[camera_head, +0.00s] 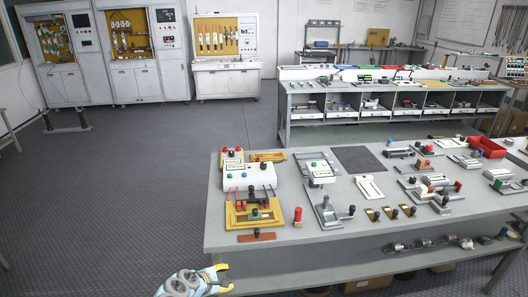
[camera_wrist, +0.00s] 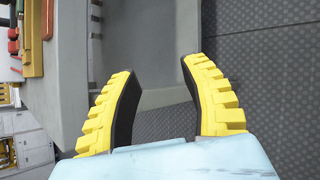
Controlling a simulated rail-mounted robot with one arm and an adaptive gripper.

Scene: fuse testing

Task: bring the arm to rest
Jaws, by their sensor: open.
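The bench's grey edge and side (camera_wrist: 70,65) lie beyond the fingers there. Most of my arm is outside the head view.
The bench carries a yellow-based test fixture (camera_head: 238,213), a white box with knobs (camera_head: 248,175), a red bin (camera_head: 487,147) and several small fixtures. A lower shelf (camera_head: 320,268) holds parts. A second bench (camera_head: 300,122) and cabinets (camera_head: 137,80) stand behind. The floor at left (camera_head: 110,200) is clear.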

